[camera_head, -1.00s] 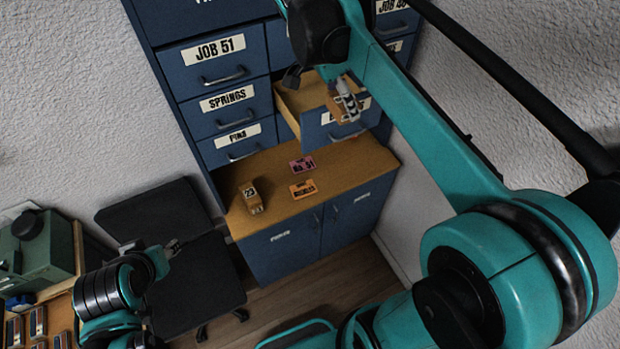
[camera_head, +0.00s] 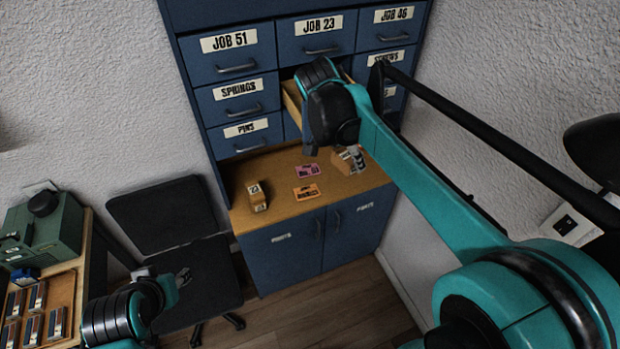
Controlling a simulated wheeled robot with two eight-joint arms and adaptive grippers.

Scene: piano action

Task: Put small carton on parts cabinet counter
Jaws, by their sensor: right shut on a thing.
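The parts cabinet counter (camera_head: 334,188) is a wooden ledge above two blue doors. My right gripper (camera_head: 354,157) is shut on a small tan carton (camera_head: 343,163), at the right part of the counter. The carton looks tilted and partly hidden by the fingers. I cannot tell whether it touches the counter. Another small carton, marked 23 (camera_head: 257,197), stands at the counter's left. My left gripper (camera_head: 182,278) is low at the left, in front of the dark chair, away from the cabinet; its opening is unclear.
A pink card (camera_head: 309,170) and an orange card (camera_head: 307,193) lie on the counter between the cartons. An open drawer (camera_head: 292,101) juts out above, partly behind my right arm. A black chair (camera_head: 165,225) stands left of the cabinet. A green machine (camera_head: 42,228) sits on a bench.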

